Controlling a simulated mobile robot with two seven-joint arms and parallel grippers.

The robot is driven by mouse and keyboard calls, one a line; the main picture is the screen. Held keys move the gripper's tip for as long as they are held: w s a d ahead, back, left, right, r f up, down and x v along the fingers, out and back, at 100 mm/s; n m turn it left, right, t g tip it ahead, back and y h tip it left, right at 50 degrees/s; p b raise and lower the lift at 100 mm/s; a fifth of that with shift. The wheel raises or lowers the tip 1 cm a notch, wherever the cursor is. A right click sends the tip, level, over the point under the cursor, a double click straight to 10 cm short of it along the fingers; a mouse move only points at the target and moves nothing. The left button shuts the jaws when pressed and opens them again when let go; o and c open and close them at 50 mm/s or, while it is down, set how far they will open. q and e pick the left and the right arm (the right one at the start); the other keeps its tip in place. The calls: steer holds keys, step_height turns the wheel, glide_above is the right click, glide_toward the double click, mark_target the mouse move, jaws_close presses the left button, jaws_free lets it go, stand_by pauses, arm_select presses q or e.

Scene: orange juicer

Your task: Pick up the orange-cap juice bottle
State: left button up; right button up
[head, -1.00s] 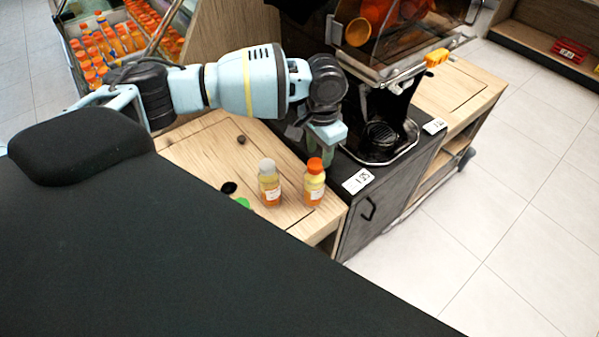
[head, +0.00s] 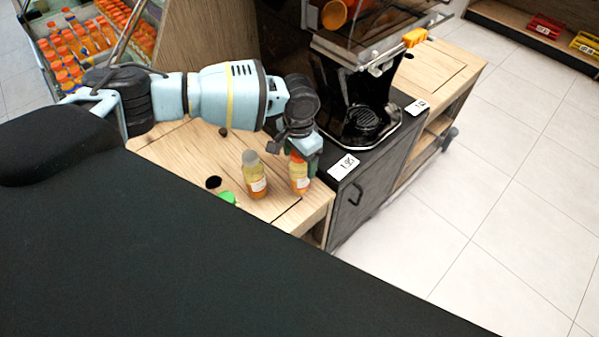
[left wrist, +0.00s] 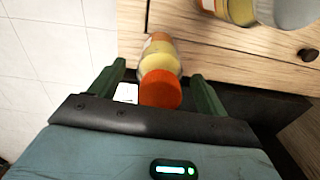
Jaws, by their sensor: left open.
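The orange-cap juice bottle (head: 299,178) stands upright on the wooden counter (head: 180,160), near its right edge. Its cap is partly hidden by my left gripper in the head view. In the left wrist view the orange cap (left wrist: 161,89) lies between the two green fingers of my left gripper (left wrist: 162,85), with gaps on both sides. My left gripper (head: 303,165) is open and around the bottle's top. My right gripper is not in view.
A grey-cap bottle (head: 254,176) stands close to the left of the orange-cap one. A green cap (head: 228,198) shows in front of it. A black juicer (head: 360,100) stands behind, and a price tag (head: 343,167) lies to the right.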

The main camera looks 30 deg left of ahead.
arm_select(q)
steer(key=shift+f, duration=0.2)
steer(key=c, duration=1.6)
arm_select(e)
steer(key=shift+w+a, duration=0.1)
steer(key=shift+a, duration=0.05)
arm_select(q)
steer(key=shift+r, duration=0.2)
steer(key=shift+c, duration=0.2)
steer(key=shift+r, duration=0.6)
step_height(320, 180, up, 2)
steer(key=shift+r, duration=0.25)
steer(key=s+d, duration=0.3)
steer(key=d, duration=0.4)
steer(key=s+d+r, duration=0.1)
steer(key=s+d, duration=0.3)
steer(key=d, duration=0.3)
steer(key=shift+d+p, duration=0.2)
steer(key=shift+p, duration=0.15)
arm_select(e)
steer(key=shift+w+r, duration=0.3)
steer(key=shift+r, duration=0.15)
